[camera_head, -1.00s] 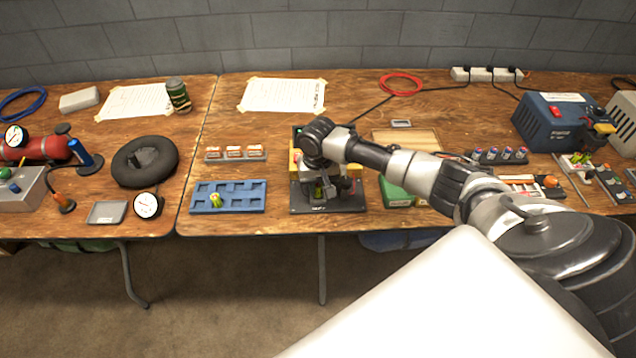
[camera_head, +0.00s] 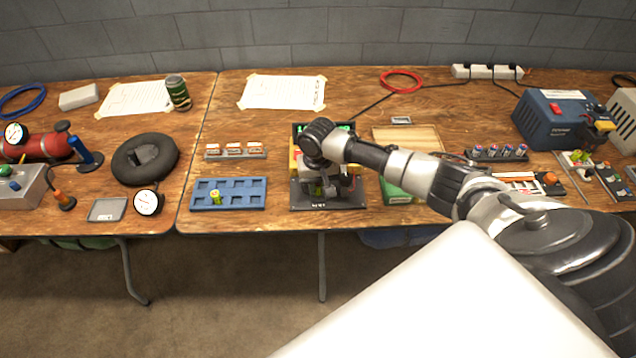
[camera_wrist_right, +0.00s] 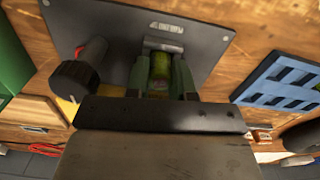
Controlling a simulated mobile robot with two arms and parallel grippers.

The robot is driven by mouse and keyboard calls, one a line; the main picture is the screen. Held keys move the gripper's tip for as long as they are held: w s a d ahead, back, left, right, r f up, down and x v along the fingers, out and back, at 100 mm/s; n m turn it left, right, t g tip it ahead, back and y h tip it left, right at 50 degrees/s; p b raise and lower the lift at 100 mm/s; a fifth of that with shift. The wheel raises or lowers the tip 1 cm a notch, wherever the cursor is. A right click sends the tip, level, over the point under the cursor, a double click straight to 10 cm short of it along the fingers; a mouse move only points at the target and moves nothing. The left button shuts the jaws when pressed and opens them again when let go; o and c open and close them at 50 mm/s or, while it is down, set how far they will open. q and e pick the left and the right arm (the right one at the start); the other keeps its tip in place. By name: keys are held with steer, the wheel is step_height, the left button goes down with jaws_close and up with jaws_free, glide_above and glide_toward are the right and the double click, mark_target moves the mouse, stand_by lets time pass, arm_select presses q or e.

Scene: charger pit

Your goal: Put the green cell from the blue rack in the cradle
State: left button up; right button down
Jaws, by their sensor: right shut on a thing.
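The blue rack (camera_head: 257,194) lies left of centre on the bench. One yellow-green cell (camera_head: 215,197) stands in its front row, and its other visible pockets look empty. The cradle's dark base plate (camera_head: 340,203) is right of the rack; it also shows in the right wrist view (camera_wrist_right: 205,45). My right gripper (camera_head: 325,189) is over the cradle, pointing down. In the right wrist view, my right gripper (camera_wrist_right: 160,78) is shut on a green cell (camera_wrist_right: 159,68). The cell's far end is at a grey metal block on the plate; I cannot tell whether it is seated. My left gripper is not in view.
A knob with a red part (camera_wrist_right: 80,73) stands on the plate beside the gripper. A grey holder with orange-and-white items (camera_head: 236,156) sits behind the rack. A green box (camera_head: 397,192) is close right of the cradle. A black ring cushion (camera_head: 145,160) lies farther left.

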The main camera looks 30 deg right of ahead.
steer(key=shift+f, duration=0.25)
steer(key=c, duration=0.9)
jaws_free()
steer(key=shift+r+p, duration=3.55)
steer(key=shift+p, duration=0.85)
